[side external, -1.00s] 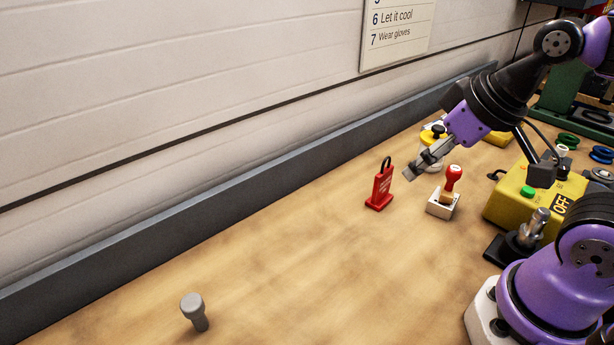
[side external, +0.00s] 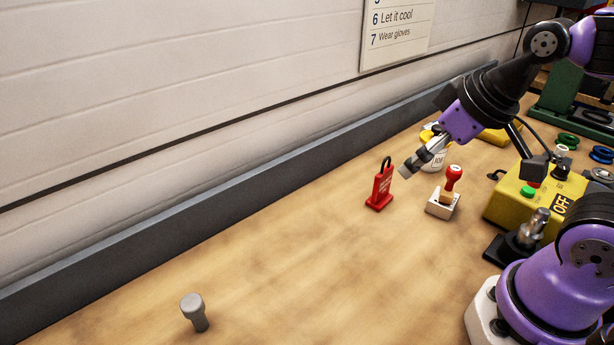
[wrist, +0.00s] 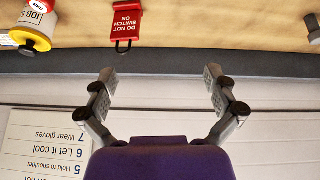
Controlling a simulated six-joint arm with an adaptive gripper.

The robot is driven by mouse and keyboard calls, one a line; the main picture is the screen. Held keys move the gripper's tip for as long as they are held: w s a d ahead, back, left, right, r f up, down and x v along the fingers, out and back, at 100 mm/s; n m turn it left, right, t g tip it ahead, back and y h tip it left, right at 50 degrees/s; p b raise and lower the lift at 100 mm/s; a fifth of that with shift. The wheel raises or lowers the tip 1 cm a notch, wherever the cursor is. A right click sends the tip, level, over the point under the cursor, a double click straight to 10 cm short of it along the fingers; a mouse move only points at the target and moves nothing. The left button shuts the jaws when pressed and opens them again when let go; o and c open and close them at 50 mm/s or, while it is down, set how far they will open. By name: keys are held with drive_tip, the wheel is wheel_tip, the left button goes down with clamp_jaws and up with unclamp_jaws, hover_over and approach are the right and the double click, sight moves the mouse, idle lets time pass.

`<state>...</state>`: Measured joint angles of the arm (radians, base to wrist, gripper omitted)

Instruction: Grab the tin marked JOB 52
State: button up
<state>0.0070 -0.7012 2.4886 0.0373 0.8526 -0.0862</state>
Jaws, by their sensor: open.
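The tin (side external: 437,158) is white with a yellow lid and stands near the back of the bench, partly hidden behind my gripper in the side view. Its label reads "JOB" there, with the number not legible. In the wrist view the tin (wrist: 33,32) is at the top left, upside down, and its label shows "JOB 5" with the rest hidden. My gripper (side external: 409,168) is in the air in front of the tin. In the wrist view my gripper (wrist: 158,78) has its fingers wide apart with nothing between them, and the tin lies outside them to the left.
A red "DO NOT SWITCH ON" tag (side external: 379,189) stands left of a red-handled stamp in a white holder (side external: 441,206). A yellow box (side external: 511,203) with a green button is to the right. A grey peg (side external: 195,311) stands front left. The bench between is clear.

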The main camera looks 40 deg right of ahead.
drive_tip(key=w+d+f+n+h, duration=0.2)
drive_tip(key=w+d+n, duration=0.15)
drive_tip(key=d, duration=0.25)
drive_tip(key=n+g+h, duration=0.1)
drive_tip(key=n+h, duration=0.9)
drive_tip(key=n, duration=0.7)
approach(438, 131)
drive_tip(key=x, duration=0.7)
drive_tip(key=shift+w+d+r, duration=0.2)
drive_tip(key=shift+d+r, duration=0.05)
drive_tip(key=shift+d, duration=0.1)
drive_tip(key=shift+d+f+n, duration=0.2)
drive_tip(key=shift+d+n, duration=0.1)
drive_tip(key=shift+n, duration=0.25)
drive_tip(key=shift+d+f+n, duration=0.1)
drive_tip(key=shift+f+n, duration=0.2)
drive_tip(key=shift+f, duration=1.65)
wheel_tip(438, 131, down, 2)
drive_tip(key=shift+f, duration=0.25)
drive_tip(key=shift+x, duration=1.15)
drive_tip(key=shift+w+d+f, duration=0.2)
drive_tip(key=shift+d+f, duration=0.05)
drive_tip(key=shift+f, duration=0.1)
drive_tip(key=c, duration=1.1)
